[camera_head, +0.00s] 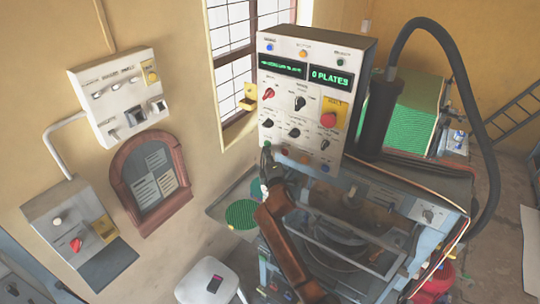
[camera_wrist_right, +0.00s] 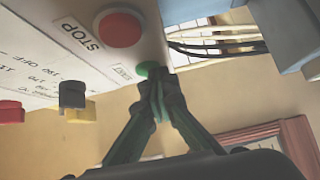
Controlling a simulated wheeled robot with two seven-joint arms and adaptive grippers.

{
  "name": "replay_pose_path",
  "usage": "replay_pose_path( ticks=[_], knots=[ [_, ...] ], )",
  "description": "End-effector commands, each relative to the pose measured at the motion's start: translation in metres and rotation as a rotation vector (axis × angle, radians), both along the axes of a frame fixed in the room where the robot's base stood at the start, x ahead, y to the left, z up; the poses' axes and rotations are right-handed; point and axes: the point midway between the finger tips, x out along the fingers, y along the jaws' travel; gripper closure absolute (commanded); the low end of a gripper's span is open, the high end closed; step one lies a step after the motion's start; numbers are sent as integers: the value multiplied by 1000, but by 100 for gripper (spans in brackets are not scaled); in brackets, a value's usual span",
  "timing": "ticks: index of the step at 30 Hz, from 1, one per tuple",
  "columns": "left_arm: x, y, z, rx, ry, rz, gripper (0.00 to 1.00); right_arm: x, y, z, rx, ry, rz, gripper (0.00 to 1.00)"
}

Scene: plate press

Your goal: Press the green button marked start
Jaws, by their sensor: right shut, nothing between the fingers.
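The green start button (camera_wrist_right: 148,70) is on the white control panel, right at the tips of my right gripper (camera_wrist_right: 155,84) in the right wrist view. The fingers are shut with nothing between them and cover part of the button; I cannot tell whether they touch it. In the head view the small green button (camera_head: 266,144) is at the panel's lower left corner, with my right gripper (camera_head: 269,162) just below it. My left gripper is not in view.
A large red button (camera_wrist_right: 118,28) marked STOP sits beside the green one. The control panel (camera_head: 318,48) stands above the press machine (camera_head: 430,200). Black cables (camera_wrist_right: 215,45) run near the button in the wrist view. A stool (camera_head: 208,282) stands at the lower left.

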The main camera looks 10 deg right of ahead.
Motion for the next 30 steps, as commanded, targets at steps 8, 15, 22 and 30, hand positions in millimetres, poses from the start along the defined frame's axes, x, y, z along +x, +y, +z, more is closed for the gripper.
replay_pose_path(
  ticks=[8,15,22,30],
  knots=[
    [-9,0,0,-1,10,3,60,-2,-5,6,-4,-7,-12,100],
    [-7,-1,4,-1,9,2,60,-22,31,5,-1,-5,-1,100],
    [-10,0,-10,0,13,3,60,-70,38,2,-2,-8,5,100],
    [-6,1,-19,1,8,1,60,-112,41,2,-2,-5,7,100]
  ],
)
